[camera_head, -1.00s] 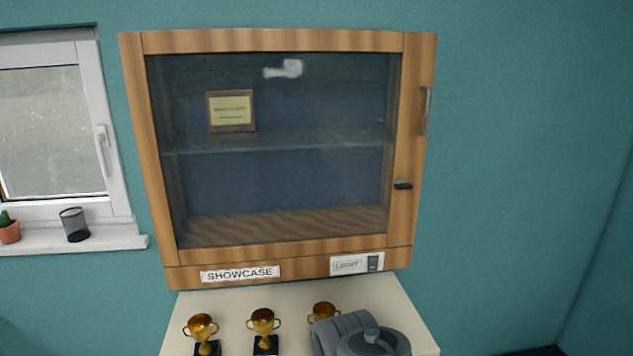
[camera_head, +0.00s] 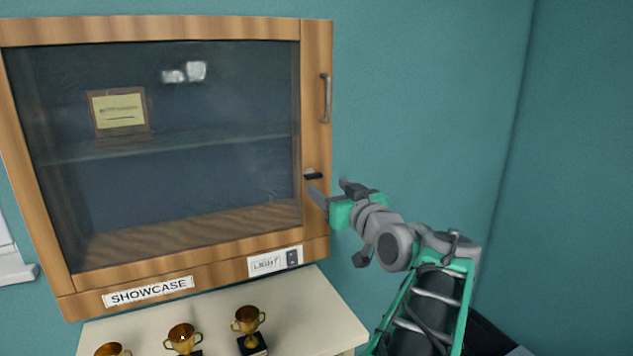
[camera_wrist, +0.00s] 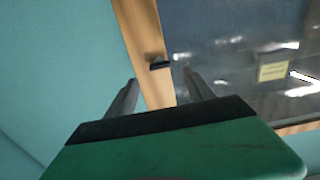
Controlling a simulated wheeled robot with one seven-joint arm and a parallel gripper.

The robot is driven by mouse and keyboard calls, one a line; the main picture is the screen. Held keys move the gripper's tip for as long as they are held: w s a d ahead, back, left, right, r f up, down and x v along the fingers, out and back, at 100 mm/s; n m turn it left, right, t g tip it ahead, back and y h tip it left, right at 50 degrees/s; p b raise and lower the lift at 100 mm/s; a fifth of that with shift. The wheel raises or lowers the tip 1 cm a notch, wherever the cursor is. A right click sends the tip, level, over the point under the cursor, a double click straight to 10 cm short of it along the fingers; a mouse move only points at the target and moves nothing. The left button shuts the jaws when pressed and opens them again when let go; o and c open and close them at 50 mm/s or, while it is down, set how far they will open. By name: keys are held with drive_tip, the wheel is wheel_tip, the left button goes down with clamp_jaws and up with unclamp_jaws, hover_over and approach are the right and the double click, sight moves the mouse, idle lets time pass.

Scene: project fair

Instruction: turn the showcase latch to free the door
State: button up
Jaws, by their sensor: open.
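The showcase (camera_head: 318,140) is a wooden wall cabinet with a glass door, which is shut. The small dark latch (camera_head: 313,176) sits on the right side of the door frame, below the metal handle (camera_head: 325,98). It lies about level. My gripper (camera_head: 327,190) is just below and right of the latch in the head view, with its fingers pointing at the cabinet. In the wrist view, the latch (camera_wrist: 160,65) shows beyond and between the fingertips of my gripper (camera_wrist: 161,85). The fingers are spread and empty, and appear apart from the latch.
A light switch (camera_head: 292,259) and the SHOWCASE label (camera_head: 148,291) are on the cabinet's lower rail. Several gold trophies, one of them here (camera_head: 249,325), stand on the cream table (camera_head: 310,305) below. The wall right of the cabinet is bare.

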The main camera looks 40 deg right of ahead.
sight(315, 177)
drive_tip(key=p+x, duration=0.2)
drive_tip(key=x, duration=0.5)
drive_tip(key=shift+w+d+f, duration=0.1)
drive_tip(key=shift+w+d, duration=0.05)
drive_tip(key=shift+w, duration=0.15)
drive_tip(key=shift+c, duration=0.3)
clamp_jaws()
